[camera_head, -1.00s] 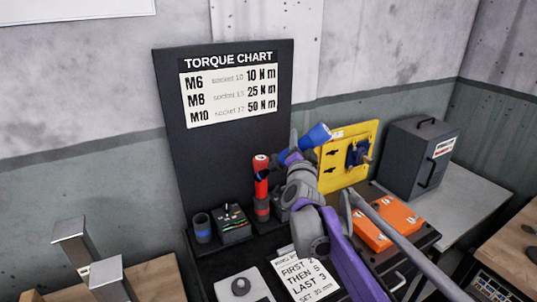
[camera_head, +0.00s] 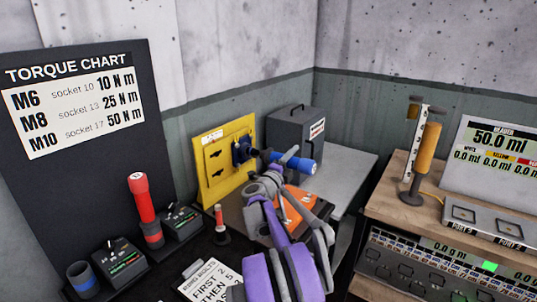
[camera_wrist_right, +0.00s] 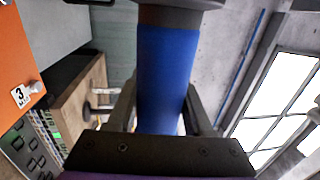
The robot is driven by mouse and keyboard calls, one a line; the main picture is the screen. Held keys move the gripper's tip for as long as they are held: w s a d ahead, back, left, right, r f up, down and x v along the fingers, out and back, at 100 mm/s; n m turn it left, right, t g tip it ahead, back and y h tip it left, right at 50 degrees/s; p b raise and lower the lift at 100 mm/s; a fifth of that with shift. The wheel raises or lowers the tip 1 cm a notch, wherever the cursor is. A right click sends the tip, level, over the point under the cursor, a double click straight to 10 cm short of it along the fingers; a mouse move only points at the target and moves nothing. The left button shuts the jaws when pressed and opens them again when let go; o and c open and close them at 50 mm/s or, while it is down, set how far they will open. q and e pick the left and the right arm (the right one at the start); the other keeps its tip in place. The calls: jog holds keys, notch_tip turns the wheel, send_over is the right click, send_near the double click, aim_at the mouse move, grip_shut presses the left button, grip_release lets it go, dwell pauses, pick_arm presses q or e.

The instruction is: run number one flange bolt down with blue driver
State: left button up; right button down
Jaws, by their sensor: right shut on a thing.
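My right gripper (camera_head: 283,160) is shut on the blue driver (camera_head: 307,166), which it holds roughly level in the air. The driver's blue body also fills the middle of the right wrist view (camera_wrist_right: 166,75), between the two fingers, with a dark end at the top. The orange flange block (camera_head: 305,197) lies below and behind my right arm, which partly covers it. In the right wrist view a "3" tag (camera_wrist_right: 20,96) and a pale bolt beside it show on the orange surface. The number one bolt cannot be made out. My left gripper is out of view.
A yellow board (camera_head: 217,175) with a dark blue device stands behind the gripper. A grey case (camera_head: 290,135) is behind right. A red driver (camera_head: 140,198) stands upright on the left. A wooden bench (camera_head: 385,208) with a dispenser is on the right.

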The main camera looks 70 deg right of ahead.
jog(key=shift+s+d+f+m+g, duration=0.35)
jog(key=shift+s+m+g, duration=0.05)
jog(key=shift+s, duration=0.25)
jog(key=w+d, duration=0.1)
jog(key=w, duration=0.5)
jog(key=shift+d+p, duration=0.25)
jog(key=shift+p, duration=0.05)
jog(key=shift+w+d+r+p, duration=0.1)
jog(key=shift+w+d+p, duration=0.05)
jog(key=shift+w, duration=0.55)
jog(key=shift+w+d+p, duration=0.1)
jog(key=shift+w+p, duration=0.05)
jog(key=shift+w, duration=0.5)
dwell(2.9)
jog(key=shift+s+a+b, duration=0.1)
jog(key=shift+s+a, duration=0.1)
jog(key=shift+s, duration=0.65)
jog(key=shift+s+a+b, duration=0.1)
jog(key=shift+s+a, duration=0.1)
jog(key=shift+s, duration=0.6)
jog(key=shift+s+a+b, duration=0.1)
jog(key=shift+s+a, duration=0.1)
jog(key=shift+s, duration=0.65)
